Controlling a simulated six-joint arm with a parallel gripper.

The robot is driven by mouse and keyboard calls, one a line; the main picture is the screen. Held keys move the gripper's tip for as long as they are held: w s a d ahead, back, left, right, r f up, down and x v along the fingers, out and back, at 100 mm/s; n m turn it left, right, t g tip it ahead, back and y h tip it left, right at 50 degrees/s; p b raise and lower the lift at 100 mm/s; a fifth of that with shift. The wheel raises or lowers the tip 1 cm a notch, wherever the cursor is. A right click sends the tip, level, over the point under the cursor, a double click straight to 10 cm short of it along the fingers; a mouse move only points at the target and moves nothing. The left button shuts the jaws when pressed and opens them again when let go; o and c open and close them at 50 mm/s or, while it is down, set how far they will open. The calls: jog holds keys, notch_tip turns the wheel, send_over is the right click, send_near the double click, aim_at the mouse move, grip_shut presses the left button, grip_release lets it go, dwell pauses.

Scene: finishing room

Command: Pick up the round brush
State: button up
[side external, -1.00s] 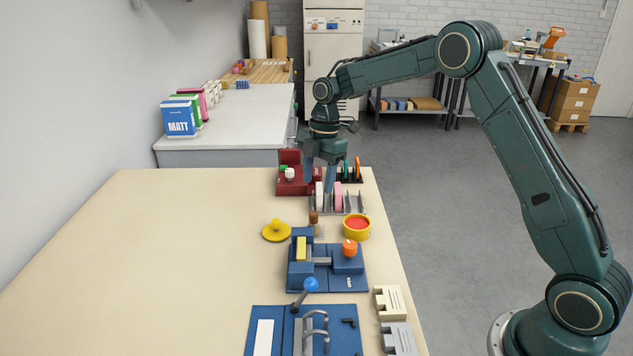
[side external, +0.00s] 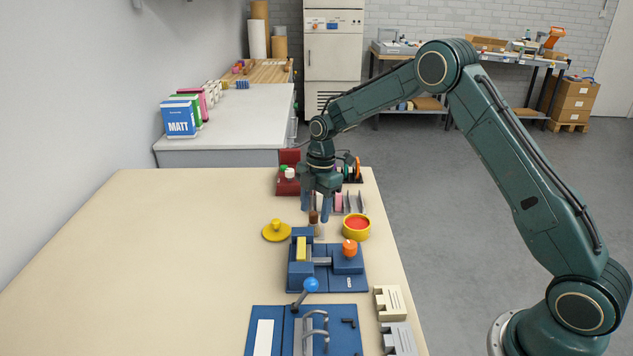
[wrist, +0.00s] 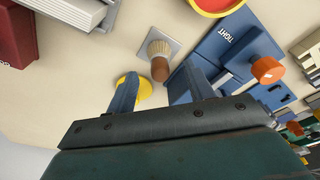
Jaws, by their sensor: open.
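The round brush (side external: 314,218) has a brown handle and pale bristles, and stands upright, handle up, behind the blue fixture. In the wrist view the brush (wrist: 160,63) shows its handle end towards me and its bristles over a small grey square plate (wrist: 174,42). My gripper (side external: 315,211) is open, fingers pointing down, at the brush in the side view. In the wrist view my gripper (wrist: 163,68) has its two blue fingers apart, the brush between and slightly beyond their tips. I see no clear contact. The gripper appears empty.
A yellow lid (side external: 276,232) lies left of the brush. A yellow-rimmed pot with red contents (side external: 357,224) stands to the right. The blue fixture (side external: 300,274) with an orange knob is in front. A rack (side external: 350,202) and a red box (side external: 287,184) are behind. The table's left side is clear.

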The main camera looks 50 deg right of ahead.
aim_at(314, 213)
jog(key=shift+a+f, duration=0.15)
jog(key=shift+f, duration=0.7)
jog(key=shift+a+f, duration=0.15)
jog(key=shift+f, duration=0.7)
jog(key=c, duration=1.1)
notch_tip(314, 213, up, 20)
jog(key=shift+r, duration=0.1)
